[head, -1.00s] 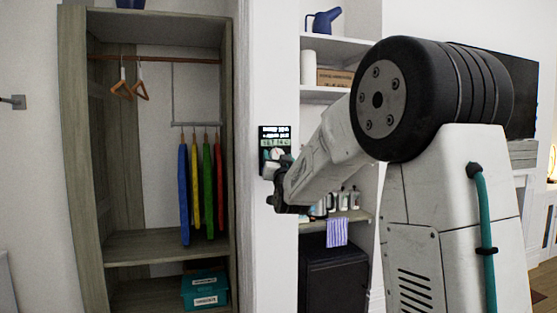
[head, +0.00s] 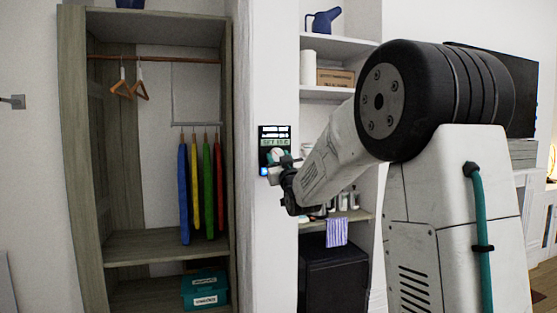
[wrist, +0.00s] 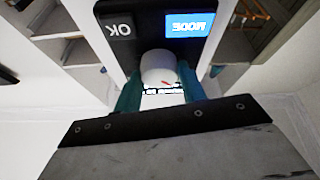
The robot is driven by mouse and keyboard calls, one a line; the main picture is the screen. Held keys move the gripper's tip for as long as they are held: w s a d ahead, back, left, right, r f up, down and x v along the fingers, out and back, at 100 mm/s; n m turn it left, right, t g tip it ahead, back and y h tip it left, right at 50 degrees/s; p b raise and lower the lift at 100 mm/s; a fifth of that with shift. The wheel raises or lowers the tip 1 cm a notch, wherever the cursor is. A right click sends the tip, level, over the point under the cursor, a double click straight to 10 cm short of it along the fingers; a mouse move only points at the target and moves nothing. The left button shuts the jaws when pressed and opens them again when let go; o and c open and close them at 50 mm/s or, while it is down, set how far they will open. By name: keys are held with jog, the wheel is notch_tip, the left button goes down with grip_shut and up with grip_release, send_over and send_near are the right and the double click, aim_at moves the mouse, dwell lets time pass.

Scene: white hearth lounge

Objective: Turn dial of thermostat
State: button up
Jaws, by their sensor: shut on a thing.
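The thermostat (head: 265,144) is a black panel on the white wall, right of the wardrobe, with a lit display at its top. Its white round dial (wrist: 158,68) sits between the teal fingers of my gripper (wrist: 160,86) in the wrist view. The gripper is shut on the dial. In the wrist view the thermostat appears upside down, with a dark OK button (wrist: 118,27) and a blue MODE button (wrist: 187,25) beyond the dial. In the head view my gripper (head: 279,162) covers part of the dial.
An open wardrobe (head: 70,150) with coloured clothes stands left of the thermostat. Shelves (head: 340,94) with a blue watering can (head: 323,20) and a dark cabinet (head: 333,272) are to the right, behind my arm. The wall around the thermostat is bare.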

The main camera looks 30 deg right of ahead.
jog(key=shift+d+r+n+g+y, duration=0.15)
jog(key=shift+n+y, duration=1)
jog(key=shift+n, duration=1.25)
jog(key=shift+d+f+n+g+y, duration=0.15)
jog(key=shift+n+y, duration=0.95)
jog(key=shift+n, duration=1.3)
jog(key=shift+r+n+g+y, duration=0.15)
jog(key=shift+n+y, duration=1)
jog(key=shift+n, duration=1.25)
